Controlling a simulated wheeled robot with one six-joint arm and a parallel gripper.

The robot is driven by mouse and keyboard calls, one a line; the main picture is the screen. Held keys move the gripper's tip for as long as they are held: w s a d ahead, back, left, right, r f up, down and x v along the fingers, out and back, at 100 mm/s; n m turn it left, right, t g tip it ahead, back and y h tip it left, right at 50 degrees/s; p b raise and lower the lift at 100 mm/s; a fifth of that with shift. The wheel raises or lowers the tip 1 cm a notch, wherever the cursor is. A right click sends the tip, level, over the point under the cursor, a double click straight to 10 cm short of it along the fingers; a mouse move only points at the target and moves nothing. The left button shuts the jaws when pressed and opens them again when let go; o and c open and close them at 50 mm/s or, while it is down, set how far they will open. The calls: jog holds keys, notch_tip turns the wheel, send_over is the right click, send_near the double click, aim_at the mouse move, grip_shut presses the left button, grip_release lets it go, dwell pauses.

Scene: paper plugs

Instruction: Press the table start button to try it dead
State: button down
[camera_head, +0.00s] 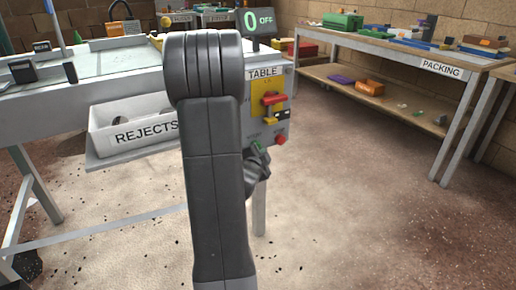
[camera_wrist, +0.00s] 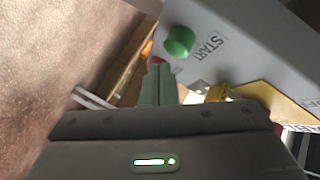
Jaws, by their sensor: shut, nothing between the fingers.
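The green START button (camera_wrist: 180,41) stands out from the grey control panel (camera_wrist: 225,70) in the wrist view, with the word START beside it. My gripper (camera_wrist: 158,68) is shut and empty, its fingertips just below the button in that picture, with a small gap between them. I cannot tell the depth of that gap. In the head view my arm hides part of the panel labelled TABLE (camera_head: 266,71). My gripper (camera_head: 257,152) is at the panel's lower edge there, close to a green spot. A red handle (camera_head: 273,98) sits on a yellow plate above.
A display (camera_head: 259,20) reads 0 OFF. A red button (camera_head: 280,139) is on the panel, near the gripper. A REJECTS bin (camera_head: 130,110) hangs at left. The PACKING bench (camera_head: 440,69) stands at right, with open floor between.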

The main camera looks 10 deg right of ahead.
jog(key=shift+w, duration=0.2)
jog(key=shift+w+a, duration=0.15)
jog(key=shift+w, duration=0.1)
jog(key=shift+w+a, duration=0.15)
jog(key=shift+w, duration=0.3)
dwell(0.7)
dwell(0.3)
jog(key=shift+s+d+b, duration=0.25)
jog(key=shift+s+b, duration=0.35)
jog(key=shift+s, duration=0.25)
jog(key=s+b, duration=0.1)
jog(key=s+d, duration=0.1)
jog(key=s, duration=0.1)
jog(key=s+b, duration=0.1)
jog(key=shift+s+d+b, duration=0.35)
jog(key=shift+s+d, duration=0.05)
